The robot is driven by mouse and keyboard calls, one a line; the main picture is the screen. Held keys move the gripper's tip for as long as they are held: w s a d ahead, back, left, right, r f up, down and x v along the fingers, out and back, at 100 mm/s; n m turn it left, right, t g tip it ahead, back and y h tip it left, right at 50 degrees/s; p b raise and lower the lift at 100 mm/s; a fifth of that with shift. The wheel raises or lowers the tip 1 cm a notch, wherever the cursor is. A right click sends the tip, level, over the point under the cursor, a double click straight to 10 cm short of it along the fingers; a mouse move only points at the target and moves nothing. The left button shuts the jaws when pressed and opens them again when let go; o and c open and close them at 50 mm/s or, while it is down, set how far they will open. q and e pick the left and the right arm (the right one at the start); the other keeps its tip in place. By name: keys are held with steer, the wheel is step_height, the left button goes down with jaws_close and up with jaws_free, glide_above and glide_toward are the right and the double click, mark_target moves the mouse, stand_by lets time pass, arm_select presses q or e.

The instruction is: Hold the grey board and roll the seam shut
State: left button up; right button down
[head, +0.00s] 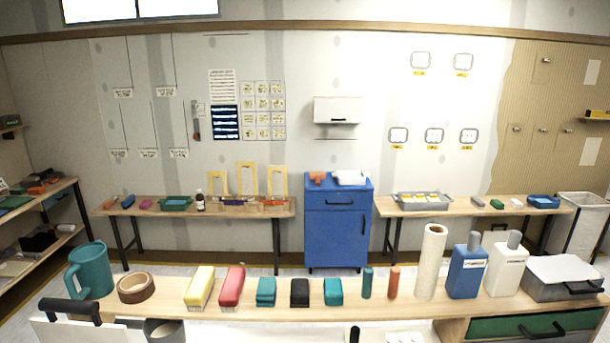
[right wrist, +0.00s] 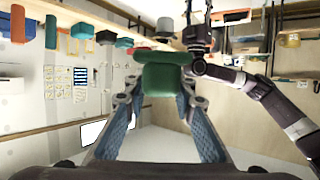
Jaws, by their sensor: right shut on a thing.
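My right gripper (right wrist: 160,100) shows in the right wrist view, its two blue-padded fingers shut on a green object (right wrist: 165,80). The green object has a blocky body with a wider rounded part at its far end; I cannot tell whether it is a seam roller. Part of another dark arm comes in from the right of that view, and its end, which looks like my left gripper (right wrist: 198,38), is beside the green object. Its fingers are too unclear to read. Neither gripper shows in the head view. I cannot pick out the grey board or the seam for sure.
The near bench holds a teal mug (head: 92,270), brown tape (head: 136,288), yellow (head: 200,287) and red (head: 232,287) brushes, several small blocks, a white roll (head: 431,262), two bottles and a lidded grey box (head: 563,280). A blue cabinet (head: 337,235) stands behind.

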arm_select(q)
step_height(320, 180, down, 3)
steer(key=shift+f+b, duration=0.2)
steer(key=shift+b, duration=1)
arm_select(e)
step_height(320, 180, down, 4)
steer(key=shift+r, duration=0.25)
arm_select(q)
jaws_close()
jaws_free()
steer(key=shift+r, duration=0.15)
arm_select(e)
steer(key=shift+r, duration=0.15)
